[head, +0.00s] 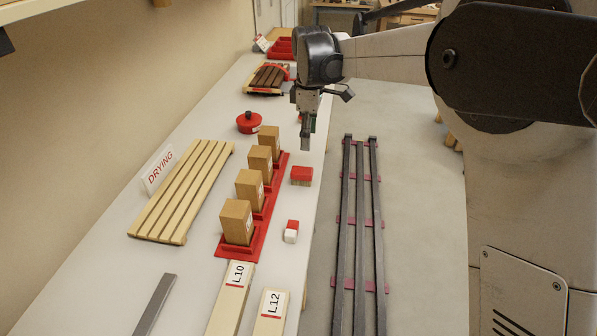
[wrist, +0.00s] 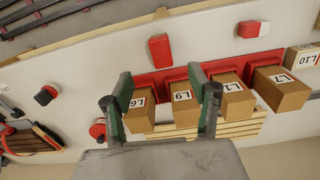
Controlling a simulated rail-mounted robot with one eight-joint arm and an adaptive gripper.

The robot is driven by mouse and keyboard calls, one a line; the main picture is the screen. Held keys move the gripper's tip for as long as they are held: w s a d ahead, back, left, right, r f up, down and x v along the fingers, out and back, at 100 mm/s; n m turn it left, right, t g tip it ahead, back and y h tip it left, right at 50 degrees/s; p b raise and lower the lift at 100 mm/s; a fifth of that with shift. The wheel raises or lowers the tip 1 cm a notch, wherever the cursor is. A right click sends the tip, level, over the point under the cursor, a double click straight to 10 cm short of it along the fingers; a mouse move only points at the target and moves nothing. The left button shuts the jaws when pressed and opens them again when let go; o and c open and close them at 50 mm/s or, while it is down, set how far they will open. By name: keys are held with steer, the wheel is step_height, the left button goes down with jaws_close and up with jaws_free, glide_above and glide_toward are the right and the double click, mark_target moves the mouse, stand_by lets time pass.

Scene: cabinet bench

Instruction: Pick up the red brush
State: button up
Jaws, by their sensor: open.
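The red brush (head: 301,176) appears as a red block with a tan, bristle-like lower part. It lies on the white bench near its right edge, to the right of the wooden blocks. In the wrist view the red brush (wrist: 160,50) lies beyond the fingertips. My gripper (head: 307,130) points down above the bench, farther back than the brush and apart from it. In the wrist view my gripper (wrist: 161,76) has its two green-and-dark fingers spread wide with nothing held between them.
Wooden blocks (head: 238,222) stand in a red rack (head: 264,215) beside the brush. A red-and-white block (head: 291,231) lies nearer the front. A red round pot (head: 249,122) and a slatted drying rack (head: 181,190) stand left. Dark rails (head: 360,230) lie beyond the bench edge.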

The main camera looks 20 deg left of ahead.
mark_target(302, 170)
steer(key=shift+n, duration=0.3)
steer(key=f, duration=0.3)
steer(key=a+f, duration=0.1)
steer(key=f, duration=0.2)
steer(key=a+f, duration=0.1)
steer(key=f, duration=0.2)
steer(key=shift+s+f, duration=0.1)
steer(key=shift+f, duration=0.25)
steer(key=shift+d+f, duration=0.15)
steer(key=shift+f, duration=2.55)
jaws_close()
steer(key=shift+r, duration=0.15)
step_height(302, 170, up, 10)
steer(key=shift+f, duration=0.1)
